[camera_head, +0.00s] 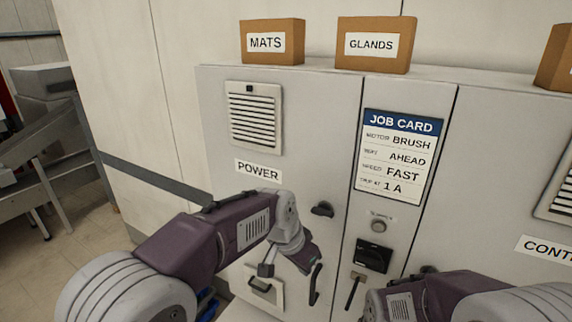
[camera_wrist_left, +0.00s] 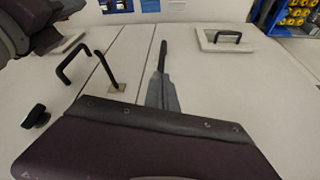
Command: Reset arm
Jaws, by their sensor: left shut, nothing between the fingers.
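My left arm comes in from the left in the head view and bends down in front of the cabinet door marked POWER (camera_head: 258,171). In the left wrist view the left gripper (camera_wrist_left: 163,62) shows as narrow dark fingers, shut and empty, over the pale cabinet surface. My right arm (camera_head: 430,298) shows at the bottom right of the head view; its gripper is out of view.
A black knob (camera_head: 322,209) is beside my wrist. Boxes marked MATS (camera_head: 273,41) and GLANDS (camera_head: 375,44) stand on top.

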